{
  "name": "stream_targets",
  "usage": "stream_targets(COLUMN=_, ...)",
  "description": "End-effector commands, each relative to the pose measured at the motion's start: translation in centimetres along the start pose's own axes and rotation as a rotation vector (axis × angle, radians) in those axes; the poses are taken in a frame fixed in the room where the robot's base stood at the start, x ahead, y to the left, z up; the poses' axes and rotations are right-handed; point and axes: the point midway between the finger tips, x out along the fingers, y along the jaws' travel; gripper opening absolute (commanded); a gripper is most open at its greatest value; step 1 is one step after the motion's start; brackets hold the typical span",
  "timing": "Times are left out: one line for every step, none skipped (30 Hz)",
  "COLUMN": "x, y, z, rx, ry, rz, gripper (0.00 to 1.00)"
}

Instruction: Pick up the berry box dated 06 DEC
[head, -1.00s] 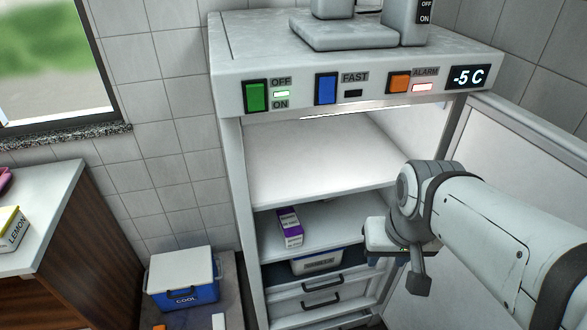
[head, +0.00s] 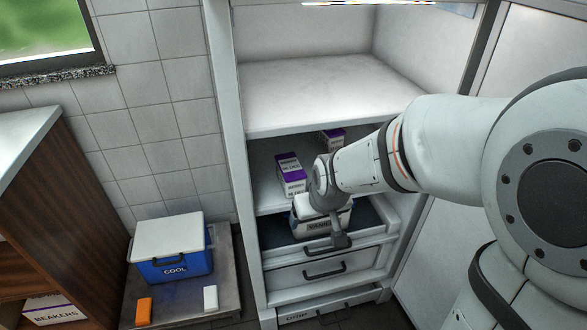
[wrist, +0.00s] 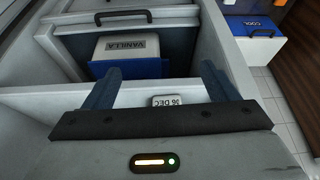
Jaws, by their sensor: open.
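A purple and white box (head: 290,172), its small print partly legible as berries, stands on the freezer shelf. A second purple and white box (head: 332,138) stands farther back, partly hidden by my arm. No date is readable on either in the head view. In the wrist view, a pale label (wrist: 166,101) reading 06 DEC shows upside down between the two blue fingers; what carries it is mostly hidden. My gripper (wrist: 158,76) is open, its fingers apart and nothing visibly clamped. In the head view my gripper (head: 320,198) is at the shelf front, beside the nearer box.
A VANILLA container (head: 318,224) sits in the pulled-out drawer below the shelf; it also shows in the wrist view (wrist: 128,48). More drawers (head: 322,270) are underneath. The upper compartment (head: 320,95) is empty. A blue COOL box (head: 172,262) stands at left.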

Motion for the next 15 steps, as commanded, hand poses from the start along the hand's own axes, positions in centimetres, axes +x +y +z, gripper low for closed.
stream_targets(x=0.9, y=-0.2, z=-0.1, rx=-0.006, ry=0.002, rz=-0.002, gripper=0.80)
stream_targets(x=1.1, y=-0.3, z=-0.3, rx=-0.007, ry=0.003, rz=-0.003, gripper=0.80)
stream_targets(x=1.3, y=-0.3, z=-0.7, rx=-0.009, ry=0.005, rz=-0.003, gripper=0.80)
stream_targets(x=1.5, y=-0.3, z=-1.0, rx=-0.009, ry=0.005, rz=-0.003, gripper=0.80)
stream_targets(x=1.7, y=-0.3, z=-1.5, rx=-0.010, ry=0.005, rz=-0.003, gripper=0.80)
stream_targets(x=1.9, y=-0.3, z=-2.2, rx=-0.010, ry=0.005, rz=-0.003, gripper=0.80)
stream_targets(x=2.2, y=-0.3, z=-2.7, rx=-0.010, ry=0.006, rz=-0.003, gripper=0.80)
stream_targets(x=2.4, y=-0.3, z=-3.3, rx=-0.010, ry=0.006, rz=-0.002, gripper=0.80)
stream_targets(x=2.6, y=-0.3, z=-4.0, rx=-0.010, ry=0.006, rz=-0.002, gripper=0.80)
stream_targets(x=2.9, y=-0.3, z=-4.4, rx=-0.010, ry=0.005, rz=-0.002, gripper=0.80)
stream_targets(x=3.0, y=-0.3, z=-4.9, rx=-0.010, ry=0.005, rz=-0.002, gripper=0.80)
stream_targets(x=3.2, y=-0.3, z=-5.5, rx=-0.009, ry=0.005, rz=-0.002, gripper=0.80)
stream_targets(x=3.3, y=-0.3, z=-5.8, rx=-0.009, ry=0.005, rz=-0.002, gripper=0.80)
stream_targets(x=3.4, y=-0.3, z=-6.1, rx=-0.009, ry=0.005, rz=-0.002, gripper=0.80)
stream_targets(x=3.5, y=-0.3, z=-6.4, rx=-0.009, ry=0.006, rz=-0.002, gripper=0.80)
